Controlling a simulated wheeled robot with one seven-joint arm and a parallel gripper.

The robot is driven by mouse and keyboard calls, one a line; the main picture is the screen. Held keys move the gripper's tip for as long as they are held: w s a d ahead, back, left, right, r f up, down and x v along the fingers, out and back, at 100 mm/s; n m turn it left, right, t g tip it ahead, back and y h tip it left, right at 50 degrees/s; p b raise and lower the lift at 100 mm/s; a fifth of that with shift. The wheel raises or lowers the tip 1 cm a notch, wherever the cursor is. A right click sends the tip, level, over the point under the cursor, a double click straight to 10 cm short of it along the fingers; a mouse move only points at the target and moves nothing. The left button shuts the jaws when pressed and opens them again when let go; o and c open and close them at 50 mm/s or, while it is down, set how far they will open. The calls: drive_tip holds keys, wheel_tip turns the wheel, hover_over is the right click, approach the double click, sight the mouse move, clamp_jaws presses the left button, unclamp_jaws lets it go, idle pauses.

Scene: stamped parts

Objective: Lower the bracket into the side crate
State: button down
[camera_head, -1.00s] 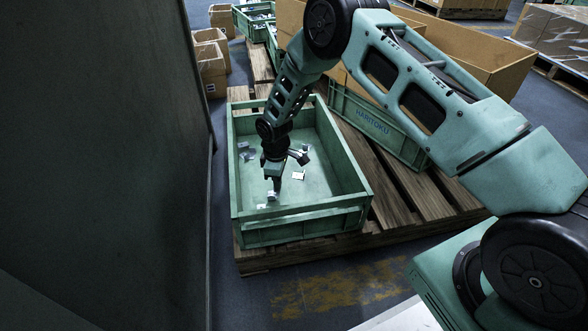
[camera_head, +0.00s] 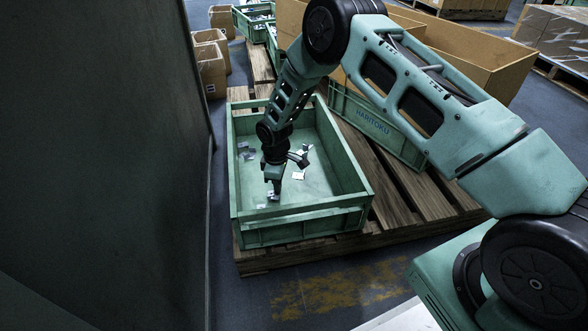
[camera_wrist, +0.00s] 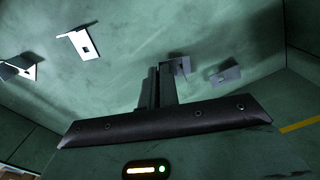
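The side crate is the green open crate (camera_head: 362,190) on a wooden pallet. My gripper (camera_head: 274,190) is inside it, pointing down close to the floor near its front left part. In the wrist view my gripper (camera_wrist: 160,72) has its two dark fingers close together. A small grey bent-metal bracket with a hole (camera_wrist: 181,65) sits at the fingertips, and the fingers appear shut on it. In the head view this bracket (camera_head: 273,196) shows as a small pale piece below the fingers. Any gap between it and the crate floor is hard to judge.
Other brackets lie on the crate floor, among them a bright one (camera_wrist: 80,42) and a grey one (camera_wrist: 226,74). A second green crate (camera_head: 375,130) marked HARITOKU and a large cardboard box (camera_head: 470,65) stand to the right. Small cartons (camera_head: 210,60) stand behind.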

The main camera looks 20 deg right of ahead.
drive_tip(key=shift+f+b, duration=0.45)
drive_tip(key=shift+f, duration=0.55)
idle(0.3)
drive_tip(key=c, duration=1.6)
unclamp_jaws()
wheel_tip(320, 180, up, 18)
drive_tip(key=p, duration=0.8)
drive_tip(key=shift+f, duration=0.2)
